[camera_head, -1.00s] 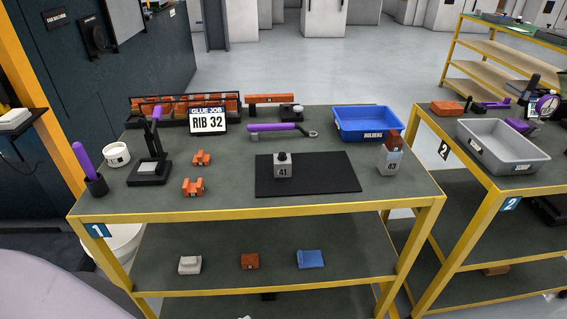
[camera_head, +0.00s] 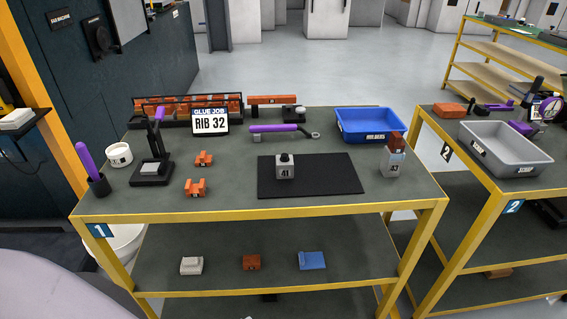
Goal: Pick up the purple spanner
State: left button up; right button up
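The purple spanner (camera_head: 275,129) lies flat towards the back of the table marked 1 (camera_head: 230,199). Its purple handle points left and its grey ring end is at the right, near the blue bin. It lies behind the black mat and to the right of the RIB 32 sign. Nothing covers it. Neither of my grippers shows in the head view.
The blue bin (camera_head: 369,138) stands right of the spanner. A grey block marked 41 (camera_head: 285,171) sits on the black mat (camera_head: 329,182); another block marked 43 (camera_head: 392,161) stands at right. The RIB 32 sign (camera_head: 210,122), orange brackets (camera_head: 195,187) and a black stand (camera_head: 151,171) are left.

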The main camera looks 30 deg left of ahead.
aim_at(288, 128)
jog(key=i+l, duration=0.1)
jog(key=l, duration=0.35)
jog(key=i+l, duration=0.15)
jog(key=l, duration=0.35)
jog(key=i+l+u, duration=0.1)
jog(key=l, duration=0.35)
